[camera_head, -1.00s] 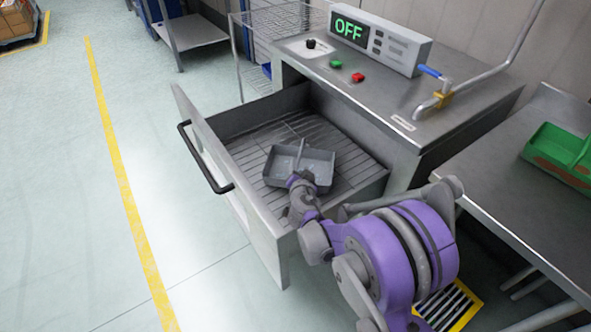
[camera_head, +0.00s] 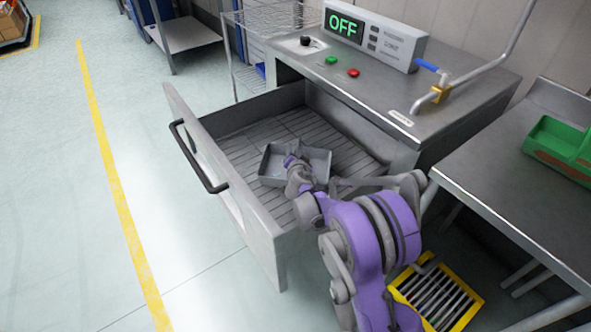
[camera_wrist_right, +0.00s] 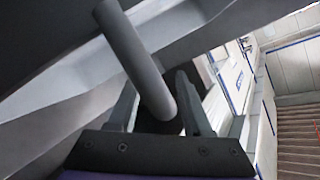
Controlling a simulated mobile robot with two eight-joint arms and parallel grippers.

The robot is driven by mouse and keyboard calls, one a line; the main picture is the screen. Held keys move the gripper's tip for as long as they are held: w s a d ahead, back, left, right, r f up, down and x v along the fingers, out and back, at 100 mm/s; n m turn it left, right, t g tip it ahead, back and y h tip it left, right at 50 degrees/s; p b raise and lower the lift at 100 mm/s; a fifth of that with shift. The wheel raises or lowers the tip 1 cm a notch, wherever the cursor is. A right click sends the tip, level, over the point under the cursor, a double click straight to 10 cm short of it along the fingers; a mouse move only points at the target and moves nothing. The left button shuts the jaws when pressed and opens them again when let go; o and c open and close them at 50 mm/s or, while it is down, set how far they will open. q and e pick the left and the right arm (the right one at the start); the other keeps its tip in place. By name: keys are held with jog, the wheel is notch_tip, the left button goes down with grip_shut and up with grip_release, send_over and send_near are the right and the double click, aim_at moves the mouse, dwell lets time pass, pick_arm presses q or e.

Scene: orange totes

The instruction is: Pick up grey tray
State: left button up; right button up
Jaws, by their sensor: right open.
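The grey tray (camera_head: 318,161) lies in the open drawer (camera_head: 262,222), on its slatted floor. My right gripper (camera_head: 291,161) reaches down into the tray at its middle, and my arm hides part of the tray's near side. In the right wrist view, the tray's round grey handle bar (camera_wrist_right: 137,58) runs between the two dark fingers of my right gripper (camera_wrist_right: 157,88). The fingers stand apart around the bar; I cannot tell whether either touches it. My left gripper is not in view.
The drawer's front panel and black handle (camera_head: 197,158) stand left of the tray. The machine top with an OFF display (camera_head: 345,25) is behind it. A metal table (camera_head: 505,165) with a green tray (camera_head: 560,150) is at the right.

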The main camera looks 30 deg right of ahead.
grip_shut()
dwell(1.4)
